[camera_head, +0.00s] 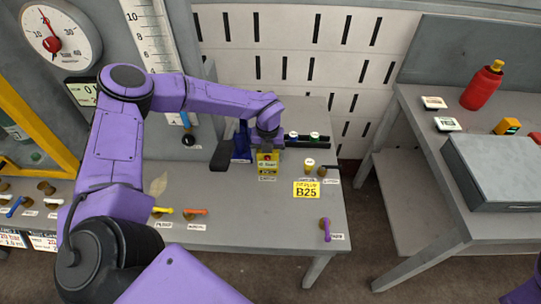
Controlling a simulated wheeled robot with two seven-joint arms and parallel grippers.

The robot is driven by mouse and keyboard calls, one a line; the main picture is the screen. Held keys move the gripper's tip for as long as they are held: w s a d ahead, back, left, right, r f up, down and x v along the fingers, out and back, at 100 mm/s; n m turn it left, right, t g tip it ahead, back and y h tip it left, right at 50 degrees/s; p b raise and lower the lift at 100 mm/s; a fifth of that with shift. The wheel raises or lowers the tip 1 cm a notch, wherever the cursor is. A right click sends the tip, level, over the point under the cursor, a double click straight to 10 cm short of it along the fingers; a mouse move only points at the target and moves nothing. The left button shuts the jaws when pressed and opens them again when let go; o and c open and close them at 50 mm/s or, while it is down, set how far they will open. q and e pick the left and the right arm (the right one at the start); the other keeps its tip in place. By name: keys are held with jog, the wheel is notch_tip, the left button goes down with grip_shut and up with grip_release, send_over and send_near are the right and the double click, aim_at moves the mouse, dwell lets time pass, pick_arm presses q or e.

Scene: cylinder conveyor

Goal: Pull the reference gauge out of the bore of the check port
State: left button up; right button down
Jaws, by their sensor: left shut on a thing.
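My left arm reaches from the left over the grey bench, and its wrist is bent down toward the back of it. My left gripper (268,140) is at a small yellow block (267,158) with a label and a red spot, which looks like the check port. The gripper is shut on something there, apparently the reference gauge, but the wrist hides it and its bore. I cannot tell how deep the gauge sits. A blue holder (241,145) stands just left of the gripper. My right gripper is out of view; only purple arm parts show at the lower right.
A purple-handled piece (326,228) is near the front right edge. Colored handles (195,212) lie to the left. Another bench (412,190) holds a red bottle (482,86) and grey case (500,165).

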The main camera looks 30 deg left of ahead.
pick_arm(q)
jog(key=shift+r+p, duration=0.65)
jog(key=shift+r, duration=0.5)
jog(key=shift+r+p, duration=2.95)
jog(key=shift+r, duration=1.15)
